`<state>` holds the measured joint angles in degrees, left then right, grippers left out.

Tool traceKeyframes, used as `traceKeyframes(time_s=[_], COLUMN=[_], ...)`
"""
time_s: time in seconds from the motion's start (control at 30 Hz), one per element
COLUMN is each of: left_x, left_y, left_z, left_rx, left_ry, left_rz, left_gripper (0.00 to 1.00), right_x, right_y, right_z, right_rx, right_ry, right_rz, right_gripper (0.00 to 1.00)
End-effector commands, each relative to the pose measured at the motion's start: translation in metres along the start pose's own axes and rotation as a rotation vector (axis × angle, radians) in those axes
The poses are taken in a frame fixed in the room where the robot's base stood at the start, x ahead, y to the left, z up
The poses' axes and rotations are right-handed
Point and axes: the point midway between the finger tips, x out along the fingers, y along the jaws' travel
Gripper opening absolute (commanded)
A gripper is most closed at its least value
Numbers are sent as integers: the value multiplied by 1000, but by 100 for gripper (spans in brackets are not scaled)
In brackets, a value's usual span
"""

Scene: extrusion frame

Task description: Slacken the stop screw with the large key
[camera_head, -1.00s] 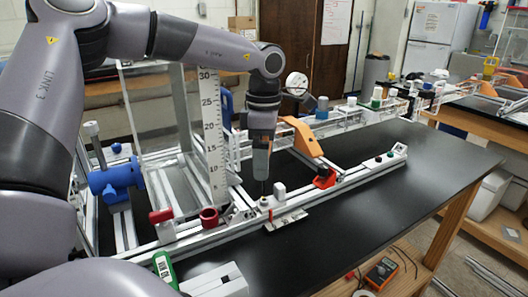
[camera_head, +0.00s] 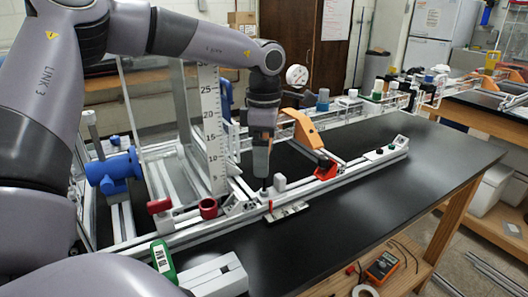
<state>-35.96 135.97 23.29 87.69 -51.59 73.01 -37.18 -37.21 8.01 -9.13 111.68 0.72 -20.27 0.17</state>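My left gripper (camera_head: 261,174) points straight down over the front rail of the frame, with its fingers together. A thin dark shaft, which looks like the large key (camera_head: 264,184), sticks out below the fingertips. Its lower end is at the top of the small pale stop block (camera_head: 264,194) on the rail, where the stop screw would be. The screw head itself is hidden or too small to make out. A small red piece (camera_head: 270,206) shows at the front of the block. My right gripper is not in view.
An upright ruler (camera_head: 211,120) stands left of the gripper. A red ring (camera_head: 208,208), an orange arm (camera_head: 303,131) and a red clamp piece (camera_head: 326,168) sit along the frame. The black bench top (camera_head: 340,215) is clear in front.

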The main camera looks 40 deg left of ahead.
Motion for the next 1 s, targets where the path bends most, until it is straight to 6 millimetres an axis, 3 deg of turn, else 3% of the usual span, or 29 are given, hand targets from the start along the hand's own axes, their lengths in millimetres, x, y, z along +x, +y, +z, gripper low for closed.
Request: traceKeyframes(time_s=[1.0], left_x=[9], left_y=[0], left_z=[0], left_rx=[0], left_ry=[0], left_rz=[0], left_gripper=[52], right_x=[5], right_y=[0], right_z=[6], right_rx=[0], right_ry=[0], right_rz=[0], right_gripper=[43])
